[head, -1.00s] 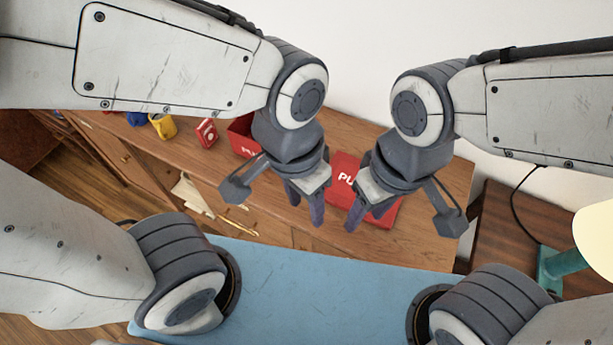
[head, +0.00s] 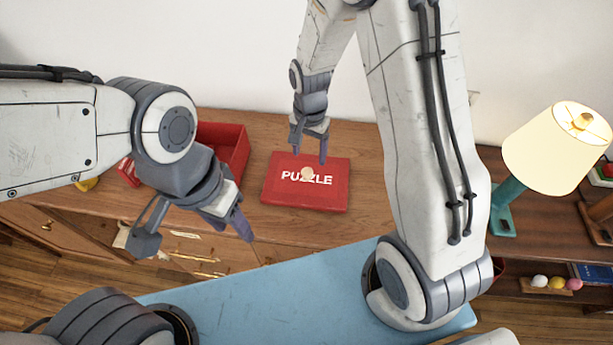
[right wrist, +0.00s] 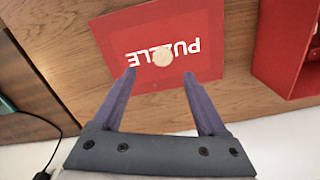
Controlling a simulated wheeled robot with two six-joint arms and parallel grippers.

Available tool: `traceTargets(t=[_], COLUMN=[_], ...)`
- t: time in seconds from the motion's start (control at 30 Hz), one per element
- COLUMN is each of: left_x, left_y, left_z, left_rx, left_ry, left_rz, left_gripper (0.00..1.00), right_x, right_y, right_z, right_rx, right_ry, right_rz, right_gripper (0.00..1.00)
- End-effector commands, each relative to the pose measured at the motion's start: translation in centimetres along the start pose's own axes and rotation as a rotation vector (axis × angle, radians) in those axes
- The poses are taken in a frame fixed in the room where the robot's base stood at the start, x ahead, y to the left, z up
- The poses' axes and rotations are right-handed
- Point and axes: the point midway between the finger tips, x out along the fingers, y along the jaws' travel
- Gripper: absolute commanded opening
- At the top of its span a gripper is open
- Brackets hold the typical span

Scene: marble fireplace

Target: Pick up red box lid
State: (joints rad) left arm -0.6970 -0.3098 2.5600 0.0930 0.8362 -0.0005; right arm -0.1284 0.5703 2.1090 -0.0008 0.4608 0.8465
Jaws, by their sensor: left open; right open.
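The red box lid (head: 305,194) lies flat on the wooden sideboard, marked "PUZZLE" in white, with a round pale knob (head: 307,174) at its middle. It also shows in the right wrist view (right wrist: 120,38), with the knob (right wrist: 164,57) just beyond the fingertips. My right gripper (head: 308,157) is open, pointing down over the lid's far edge; its fingers (right wrist: 160,75) stand apart on either side of the knob, with nothing between them. My left gripper (head: 238,232) is open and empty, in front and to the left of the lid.
An open red box (head: 233,155) stands left of the lid, partly behind my left arm. A lamp (head: 545,150) with a teal base stands on the right. The sideboard top (head: 372,170) is bare right of the lid.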

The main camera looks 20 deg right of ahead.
Motion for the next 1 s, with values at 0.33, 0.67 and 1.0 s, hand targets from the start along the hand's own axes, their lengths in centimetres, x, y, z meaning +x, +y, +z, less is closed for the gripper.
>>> traceTargets(t=[0.33,0.67,1.0], left_x=[-0.7,-2.1,-2.2], left_y=[0.1,0.1,0.2], left_z=[0.0,-0.1,-0.1], left_rx=[-0.001,-0.001,-0.001], left_ry=[0.000,0.000,0.000], left_rz=[0.000,0.000,0.000], left_gripper=[0.50,0.50,0.50], right_x=[3.7,7.7,8.7], right_y=[-0.1,-0.4,-0.5], right_z=[0.3,0.6,0.6], right_rx=[-0.006,-0.006,-0.006], right_ry=[-0.002,-0.004,-0.001], right_rz=[0.002,0.004,0.001], right_gripper=[0.76,0.76,0.76])
